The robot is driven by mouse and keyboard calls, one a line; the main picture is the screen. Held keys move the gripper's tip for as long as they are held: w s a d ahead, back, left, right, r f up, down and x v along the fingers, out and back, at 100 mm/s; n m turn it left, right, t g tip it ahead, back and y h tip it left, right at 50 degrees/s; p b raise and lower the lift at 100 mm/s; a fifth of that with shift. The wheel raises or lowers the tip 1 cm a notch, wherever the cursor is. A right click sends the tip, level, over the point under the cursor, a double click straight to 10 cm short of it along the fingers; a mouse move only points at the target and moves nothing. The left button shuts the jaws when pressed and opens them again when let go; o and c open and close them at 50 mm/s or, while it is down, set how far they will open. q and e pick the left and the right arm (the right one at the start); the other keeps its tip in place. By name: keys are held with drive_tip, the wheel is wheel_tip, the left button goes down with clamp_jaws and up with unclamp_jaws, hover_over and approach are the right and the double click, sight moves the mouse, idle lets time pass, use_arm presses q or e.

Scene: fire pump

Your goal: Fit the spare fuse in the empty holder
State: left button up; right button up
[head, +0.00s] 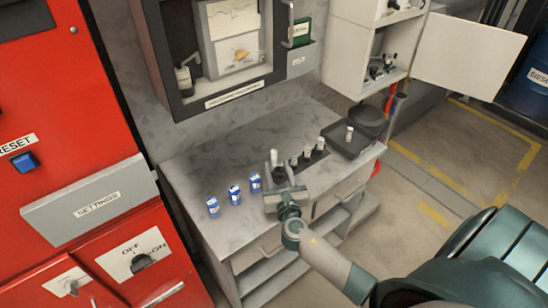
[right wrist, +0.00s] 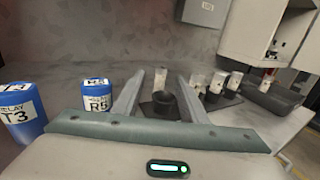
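My right gripper (head: 280,175) is low over the counter at the left end of the row of fuse holders. In the right wrist view its two fingers (right wrist: 160,100) are spread, with a dark round cup-like holder (right wrist: 164,104) between them or just beyond; contact cannot be told. A pale cylinder (right wrist: 160,78) shows just behind this holder; how it stands is unclear. To the right, several pale fuses (head: 307,151) stand upright in dark holders. Another pale fuse (head: 349,133) stands in the black tray (head: 345,149) at the counter's right end. My left gripper is not in view.
Blue relays (head: 234,195) stand on the counter (head: 200,170) left of the gripper; one labelled R5 (right wrist: 97,97) is close to the left finger. A wall cabinet (head: 345,45) with an open door hangs above right. A red panel (head: 60,100) stands at left.

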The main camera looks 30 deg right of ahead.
sight(275, 154)
drive_tip(key=shift+p+x, duration=0.7)
drive_tip(key=shift+x, duration=1.9)
drive_tip(key=shift+s+d, duration=0.1)
drive_tip(key=shift+d, duration=0.05)
clamp_jaws()
